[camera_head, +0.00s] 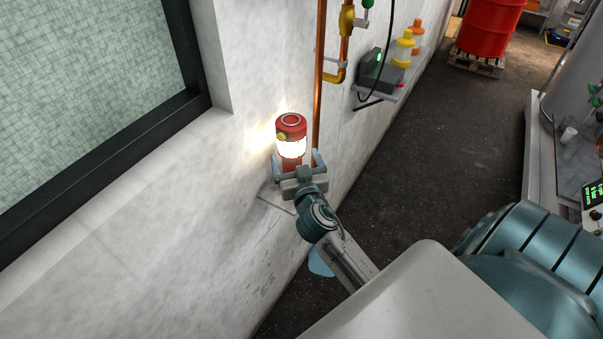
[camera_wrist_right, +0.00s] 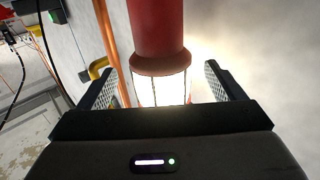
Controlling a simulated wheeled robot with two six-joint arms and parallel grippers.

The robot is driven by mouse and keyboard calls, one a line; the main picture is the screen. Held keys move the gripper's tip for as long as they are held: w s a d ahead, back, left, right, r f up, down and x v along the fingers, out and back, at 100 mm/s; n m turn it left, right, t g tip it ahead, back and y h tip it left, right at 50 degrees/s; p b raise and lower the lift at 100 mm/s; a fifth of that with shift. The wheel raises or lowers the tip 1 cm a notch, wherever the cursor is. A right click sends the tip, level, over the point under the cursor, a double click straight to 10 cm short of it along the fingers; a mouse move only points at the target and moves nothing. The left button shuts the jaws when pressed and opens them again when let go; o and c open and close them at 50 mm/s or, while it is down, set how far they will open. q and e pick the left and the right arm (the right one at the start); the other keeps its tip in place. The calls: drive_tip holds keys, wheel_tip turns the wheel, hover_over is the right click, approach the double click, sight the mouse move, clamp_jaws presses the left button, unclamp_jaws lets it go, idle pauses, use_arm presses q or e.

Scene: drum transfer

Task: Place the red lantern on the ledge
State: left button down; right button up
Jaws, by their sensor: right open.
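The red lantern (camera_head: 291,148) is upright against the pale wall, with a red cap and a brightly glowing middle. It stands at the small ledge (camera_head: 275,198) that juts from the wall. My right gripper (camera_head: 297,163) is open, one finger on each side of the lantern's lower part. In the right wrist view the lantern (camera_wrist_right: 158,62) shows between the two spread fingers, with visible gaps on both sides. The gripper hides the lantern's foot, so its contact with the ledge cannot be seen. My left gripper is not in view.
A copper pipe (camera_head: 319,80) with a yellow elbow runs down the wall just right of the lantern. A shelf (camera_head: 375,97) with a dark device and bottles is farther along. A window (camera_head: 90,90) is at left. A red drum (camera_head: 488,27) stands on a pallet far back.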

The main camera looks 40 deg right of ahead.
drive_tip(key=b+v, duration=0.2)
drive_tip(key=v, duration=0.5)
drive_tip(key=s+a+f+n+g+y, duration=0.15)
drive_tip(key=s+f+g, duration=0.25)
drive_tip(key=f, duration=1.7)
drive_tip(key=s+f+n+g+y, duration=0.3)
drive_tip(key=s+f+g, duration=0.1)
drive_tip(key=f, duration=1.8)
drive_tip(key=s+f+g, duration=0.2)
drive_tip(key=s+f, duration=0.5)
drive_tip(key=s, duration=0.4)
drive_tip(key=s+f+g+y, duration=0.1)
drive_tip(key=s+f+g, duration=0.2)
drive_tip(key=s+f, duration=0.4)
drive_tip(key=s+f+g, duration=0.2)
drive_tip(key=s+f, duration=0.5)
drive_tip(key=s, duration=0.7)
drive_tip(key=shift+s, duration=0.3)
drive_tip(key=shift+f+y, duration=0.1)
drive_tip(key=shift+y, duration=0.15)
